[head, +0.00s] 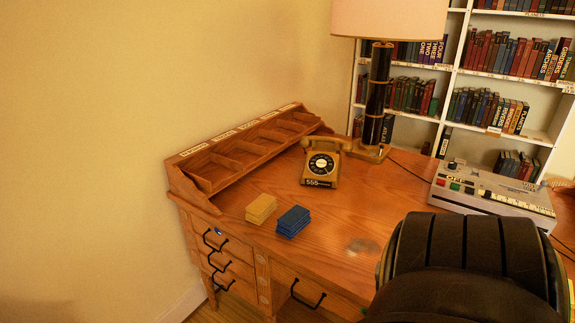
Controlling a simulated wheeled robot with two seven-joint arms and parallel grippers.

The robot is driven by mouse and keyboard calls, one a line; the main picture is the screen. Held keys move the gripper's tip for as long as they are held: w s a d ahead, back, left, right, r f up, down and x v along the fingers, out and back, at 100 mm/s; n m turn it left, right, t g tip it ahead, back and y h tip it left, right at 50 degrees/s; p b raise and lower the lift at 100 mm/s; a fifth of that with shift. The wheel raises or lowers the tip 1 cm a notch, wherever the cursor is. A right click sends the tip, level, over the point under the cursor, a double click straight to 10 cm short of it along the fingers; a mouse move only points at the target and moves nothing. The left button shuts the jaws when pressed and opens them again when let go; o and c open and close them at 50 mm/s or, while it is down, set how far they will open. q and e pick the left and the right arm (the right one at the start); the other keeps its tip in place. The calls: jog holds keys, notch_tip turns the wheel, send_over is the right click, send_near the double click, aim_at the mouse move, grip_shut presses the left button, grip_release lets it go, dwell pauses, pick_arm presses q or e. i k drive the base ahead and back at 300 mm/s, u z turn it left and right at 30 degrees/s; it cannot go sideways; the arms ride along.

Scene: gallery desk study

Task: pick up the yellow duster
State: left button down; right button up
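The yellow duster (261,208) looks like a small folded stack of yellow cloth. It lies on the left part of the wooden desk top (330,225), in front of the pigeonhole rack. A similar blue folded stack (293,221) lies just to its right, a narrow gap apart. Nothing covers the yellow duster in the head view. Neither of my grippers is in view.
A pigeonhole rack (188,160) runs along the desk's left-back edge. A yellowish telephone (321,165) and a tall lamp (376,95) stand behind the duster. A grey machine (487,195) sits at right. A dark padded chair back (470,265) blocks the front right.

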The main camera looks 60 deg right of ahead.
aim_at(260, 210)
jog(key=k, duration=0.2)
jog(key=z, duration=1.15)
